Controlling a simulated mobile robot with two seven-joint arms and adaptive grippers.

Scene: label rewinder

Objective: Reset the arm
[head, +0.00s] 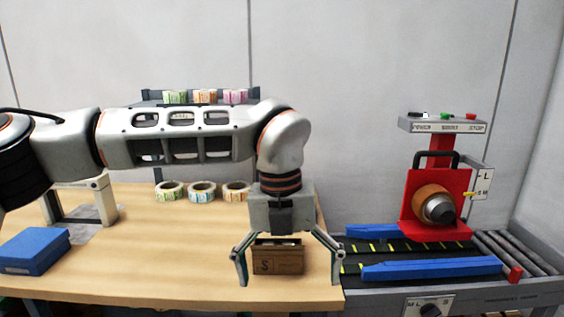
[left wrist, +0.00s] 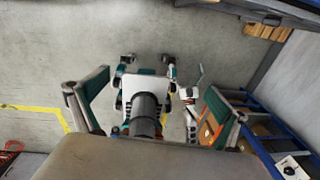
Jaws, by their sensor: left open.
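My left arm reaches across the head view from the left. Its gripper (head: 289,275) points down near the table's right end, with fingers spread wide and nothing pinched between them. A brown box marked S (head: 278,262) shows between the fingers, with a gap on each side. I cannot tell whether the fingers straddle it or hang in front of it. The left wrist view shows both fingers (left wrist: 156,105) apart, with my own body and the floor beyond. A large grey-brown surface fills its bottom edge; I cannot tell what it is. My right gripper is not identifiable.
The wooden table (head: 150,270) holds a blue box (head: 36,251) at left and three label rolls (head: 202,192) behind. More rolls (head: 205,97) sit on a rack. At right stands the rewinder with a red panel (head: 422,190), an orange roll (head: 432,202) and blue guides (head: 430,268).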

